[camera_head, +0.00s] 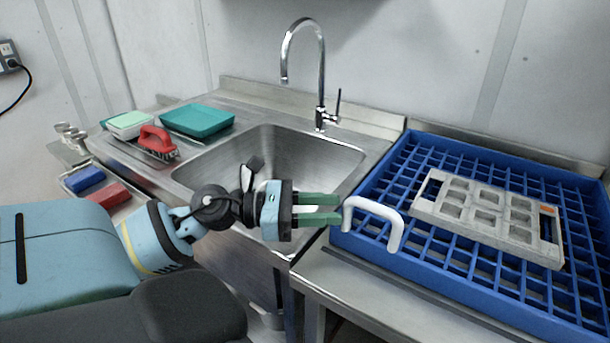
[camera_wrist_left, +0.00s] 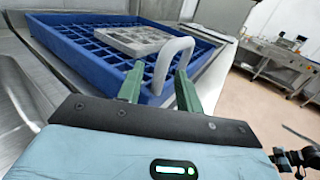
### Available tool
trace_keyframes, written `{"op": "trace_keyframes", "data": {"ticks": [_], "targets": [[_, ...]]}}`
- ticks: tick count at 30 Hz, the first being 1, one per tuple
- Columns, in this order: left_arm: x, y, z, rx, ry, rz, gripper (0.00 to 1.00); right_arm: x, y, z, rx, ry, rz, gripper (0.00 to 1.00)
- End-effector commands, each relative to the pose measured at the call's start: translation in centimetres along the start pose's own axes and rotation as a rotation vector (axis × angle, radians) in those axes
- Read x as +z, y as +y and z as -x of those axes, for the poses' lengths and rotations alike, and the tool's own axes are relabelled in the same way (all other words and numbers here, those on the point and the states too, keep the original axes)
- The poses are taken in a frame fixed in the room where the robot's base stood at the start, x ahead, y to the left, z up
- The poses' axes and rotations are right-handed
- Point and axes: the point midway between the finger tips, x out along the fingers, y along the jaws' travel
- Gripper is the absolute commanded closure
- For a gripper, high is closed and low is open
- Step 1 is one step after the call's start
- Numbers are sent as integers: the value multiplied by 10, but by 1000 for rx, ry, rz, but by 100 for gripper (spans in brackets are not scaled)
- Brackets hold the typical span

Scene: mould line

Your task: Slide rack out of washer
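The blue rack (camera_head: 470,283) is a square lattice crate on the steel counter at the right. A white arched handle (camera_head: 376,213) stands on its near left side. A grey mould plate (camera_head: 487,212) with several square pockets lies on the rack. My left gripper (camera_head: 338,208) is open, its green fingers pointing right at the handle's left end. In the left wrist view, the handle (camera_wrist_left: 171,62) rises close to the right finger of the gripper (camera_wrist_left: 157,80), beyond or partly between the fingertips; contact is unclear. My right gripper is not in view. I see no washer housing around the rack.
A steel sink (camera_head: 265,160) with a tall tap (camera_head: 321,75) lies left of the rack. A teal tray (camera_head: 197,120), a red brush (camera_head: 157,142) and a tray of blue and red blocks (camera_head: 97,184) stand farther left. The wall is close behind.

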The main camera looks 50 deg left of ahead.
Motion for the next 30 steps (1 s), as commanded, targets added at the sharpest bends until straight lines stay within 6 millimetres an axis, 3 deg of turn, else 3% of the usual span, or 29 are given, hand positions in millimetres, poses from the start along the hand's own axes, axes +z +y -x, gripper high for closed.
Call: {"op": "trace_keyframes", "data": {"ticks": [6, 12, 30], "targets": [[-1, 0, 26, 3, 1, 1, 64, 0, 0, -4, -1, 3, 0, 100], [0, 0, 39, 2, 1, 0, 64, 0, 1, -6, -1, 4, 0, 100], [0, 0, 42, 2, 0, -2, 64, 0, 1, -6, -1, 5, 2, 100]]}}
